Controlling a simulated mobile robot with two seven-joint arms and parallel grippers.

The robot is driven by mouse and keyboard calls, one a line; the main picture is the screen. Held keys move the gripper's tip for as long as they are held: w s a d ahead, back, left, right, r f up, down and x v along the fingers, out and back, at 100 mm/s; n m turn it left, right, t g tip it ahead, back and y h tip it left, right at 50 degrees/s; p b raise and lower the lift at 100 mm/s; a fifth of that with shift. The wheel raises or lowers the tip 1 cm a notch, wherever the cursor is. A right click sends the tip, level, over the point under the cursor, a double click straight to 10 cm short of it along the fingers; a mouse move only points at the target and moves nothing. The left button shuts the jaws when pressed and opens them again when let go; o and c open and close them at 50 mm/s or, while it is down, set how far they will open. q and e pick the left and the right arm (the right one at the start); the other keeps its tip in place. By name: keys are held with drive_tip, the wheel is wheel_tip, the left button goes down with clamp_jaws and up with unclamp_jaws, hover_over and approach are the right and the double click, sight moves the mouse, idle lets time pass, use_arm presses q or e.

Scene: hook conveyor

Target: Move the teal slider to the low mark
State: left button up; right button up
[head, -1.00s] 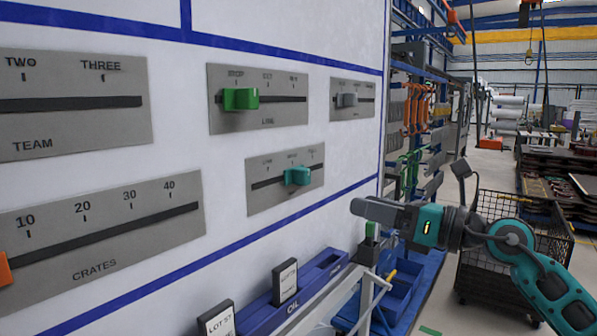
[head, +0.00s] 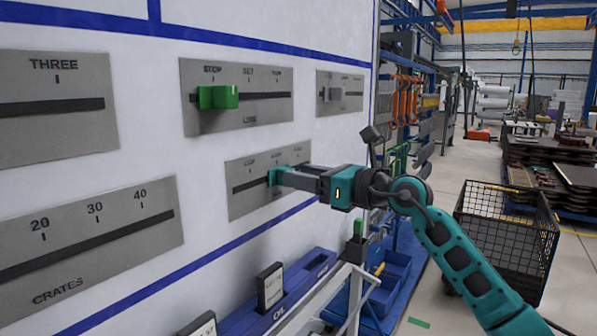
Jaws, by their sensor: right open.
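The teal slider (head: 273,177) sits near the middle of the slot on a small grey plate (head: 241,204) on the white board. Small marks are printed above the slot, with LOW seemingly the leftmost, though the lettering is hard to read. My right gripper (head: 283,177) is at the slider, its fingertips overlapping the slider's right side. Its jaws are open, and the far finger is hidden. Part of the slider and the right end of the plate are behind the gripper. My left gripper is out of view.
A green slider (head: 218,96) is on the plate above, and a grey slider (head: 334,94) is at upper right. The crates scale (head: 84,236) is at lower left. A blue rail (head: 310,268) with cards juts out below. A wire cart (head: 508,238) stands at right.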

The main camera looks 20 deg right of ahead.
drive_tip(key=shift+x, duration=0.95)
drive_tip(key=shift+d, duration=0.1)
drive_tip(key=shift+c, duration=0.2)
clamp_jaws()
